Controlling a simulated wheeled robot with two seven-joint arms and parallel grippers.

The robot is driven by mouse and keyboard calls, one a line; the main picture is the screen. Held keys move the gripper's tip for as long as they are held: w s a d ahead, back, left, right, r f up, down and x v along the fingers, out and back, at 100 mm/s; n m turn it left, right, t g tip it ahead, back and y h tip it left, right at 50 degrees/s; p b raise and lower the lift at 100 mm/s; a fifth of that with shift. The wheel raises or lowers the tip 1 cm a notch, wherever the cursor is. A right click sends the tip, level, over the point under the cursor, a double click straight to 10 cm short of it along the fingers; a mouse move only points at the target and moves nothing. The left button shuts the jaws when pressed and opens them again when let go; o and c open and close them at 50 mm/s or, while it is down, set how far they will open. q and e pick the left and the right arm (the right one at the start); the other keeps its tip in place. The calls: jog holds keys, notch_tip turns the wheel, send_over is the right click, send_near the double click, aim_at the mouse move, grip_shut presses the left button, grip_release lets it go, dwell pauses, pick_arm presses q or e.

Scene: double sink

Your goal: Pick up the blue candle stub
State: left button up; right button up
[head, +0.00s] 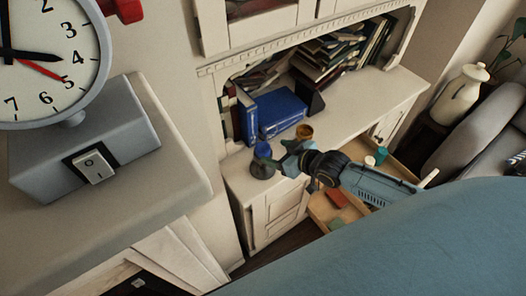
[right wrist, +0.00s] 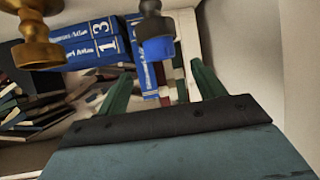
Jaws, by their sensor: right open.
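The blue candle stub (head: 263,150) stands in a dark candle holder (head: 262,168) near the left end of the cabinet top. In the right wrist view the stub (right wrist: 158,48) and its dark holder (right wrist: 153,20) appear upside down, beyond the space between the fingers. My right gripper (head: 284,153) is just right of the holder in the head view, with its fingers pointing toward it. The gripper (right wrist: 160,86) is open, and nothing shows between its green fingers. Whether a finger touches the holder cannot be told. My left gripper is not in view.
A brass candle holder (head: 304,132) stands close to the right gripper; it also shows in the right wrist view (right wrist: 37,40). An open drawer (head: 322,208) is below. The cabinet top (head: 365,98) is clear on the right.

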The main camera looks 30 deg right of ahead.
aim_at(264, 147)
jog(key=shift+x, duration=2.4)
jog(key=shift+r, duration=0.1)
jog(key=shift+c, duration=0.5)
jog(key=c, duration=1)
